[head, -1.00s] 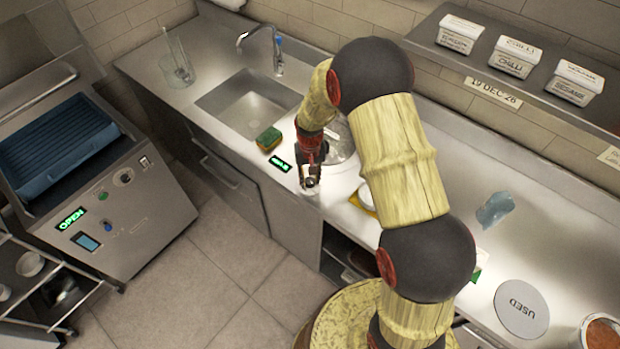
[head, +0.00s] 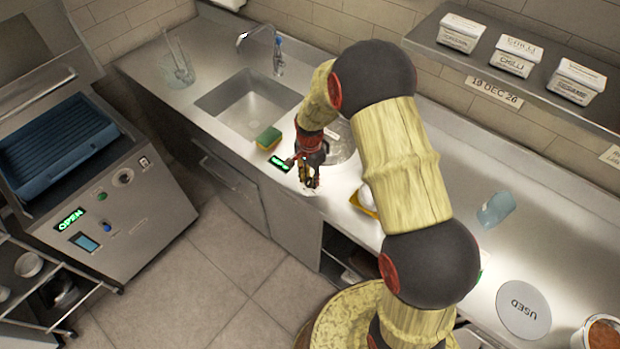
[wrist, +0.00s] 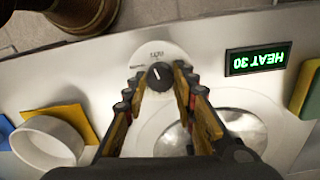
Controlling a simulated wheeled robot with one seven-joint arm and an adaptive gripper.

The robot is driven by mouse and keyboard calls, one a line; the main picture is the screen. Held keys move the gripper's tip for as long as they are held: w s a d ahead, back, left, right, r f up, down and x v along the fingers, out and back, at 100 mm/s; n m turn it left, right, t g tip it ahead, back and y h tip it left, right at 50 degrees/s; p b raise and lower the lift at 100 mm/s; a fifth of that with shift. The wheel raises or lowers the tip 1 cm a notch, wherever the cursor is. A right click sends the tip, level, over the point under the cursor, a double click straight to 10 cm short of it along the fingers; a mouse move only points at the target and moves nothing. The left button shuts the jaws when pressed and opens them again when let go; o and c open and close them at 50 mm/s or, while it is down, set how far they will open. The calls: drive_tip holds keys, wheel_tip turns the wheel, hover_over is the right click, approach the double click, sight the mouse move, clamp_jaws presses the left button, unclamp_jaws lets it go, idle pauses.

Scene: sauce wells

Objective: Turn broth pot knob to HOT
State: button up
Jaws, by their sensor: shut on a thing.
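The broth pot knob (wrist: 159,77) is a small black knob with a pale pointer mark on a round white dial (wrist: 158,54); the dial's lettering is too small to read. My gripper (wrist: 158,82) is shut on the knob, one finger on each side. In the head view my gripper (head: 309,184) reaches down at the counter's front edge, hiding the knob. A black display (wrist: 257,59) beside the dial shows green text, HEAT 30, upside down in the wrist view. The round metal pot well (wrist: 243,128) lies beside the dial, partly behind my fingers; it also shows in the head view (head: 343,146).
A green and yellow sponge (head: 268,139) lies near the sink (head: 245,108). A crumpled blue thing (head: 495,209) and a USED disc (head: 522,309) lie to the right on the counter.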

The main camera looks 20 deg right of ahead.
sight(310, 180)
drive_tip(key=shift+w+m, duration=0.1)
drive_tip(key=shift+m, duration=1.4)
drive_tip(key=o, duration=1.2)
drive_tip(key=shift+c, duration=0.2)
wheel_tip(310, 180, up, 12)
